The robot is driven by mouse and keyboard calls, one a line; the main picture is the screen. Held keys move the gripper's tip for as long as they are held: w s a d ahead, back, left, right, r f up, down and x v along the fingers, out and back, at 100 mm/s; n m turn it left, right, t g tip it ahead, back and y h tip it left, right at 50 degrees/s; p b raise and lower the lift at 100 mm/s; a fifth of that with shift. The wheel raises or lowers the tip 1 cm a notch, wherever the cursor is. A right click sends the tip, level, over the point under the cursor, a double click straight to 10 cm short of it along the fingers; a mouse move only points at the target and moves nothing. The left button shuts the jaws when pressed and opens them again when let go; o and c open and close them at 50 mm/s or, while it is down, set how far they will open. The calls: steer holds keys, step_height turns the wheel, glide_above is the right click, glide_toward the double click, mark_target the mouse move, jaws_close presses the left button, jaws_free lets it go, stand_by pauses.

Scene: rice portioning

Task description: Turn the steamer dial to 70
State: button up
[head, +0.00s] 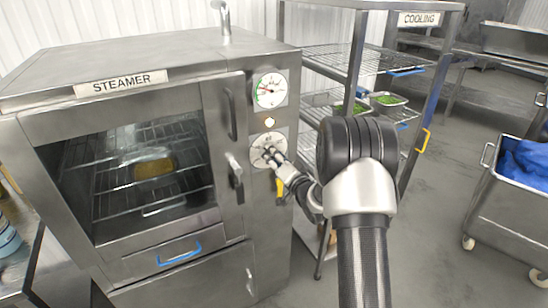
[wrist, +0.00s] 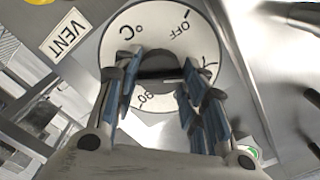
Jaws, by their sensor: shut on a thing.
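The steamer (head: 150,78) is a steel cabinet with a glass door, labelled STEAMER. Its dial (head: 259,141) is a round white plate on the right front panel, below a gauge. In the wrist view the dial plate (wrist: 140,30) shows °C, OFF and a partly hidden number near the bottom. My gripper (head: 271,155) is at the dial, with its fingers on both sides of the dark knob (wrist: 158,66). In the wrist view the gripper (wrist: 160,72) is shut on that knob. The fingers cover part of the scale, and I cannot read the setting.
A pressure gauge (head: 271,90) and a small light (head: 269,122) sit above the dial. The door handle (head: 234,172) is close to its left. A wire rack (head: 335,62) with trays stands to the right, behind my arm. A VENT label (wrist: 63,33) shows beside the dial.

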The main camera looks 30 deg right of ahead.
steer(key=o, duration=1.1)
steer(key=shift+c, duration=0.2)
steer(key=s, duration=1.2)
steer(key=shift+d, duration=0.2)
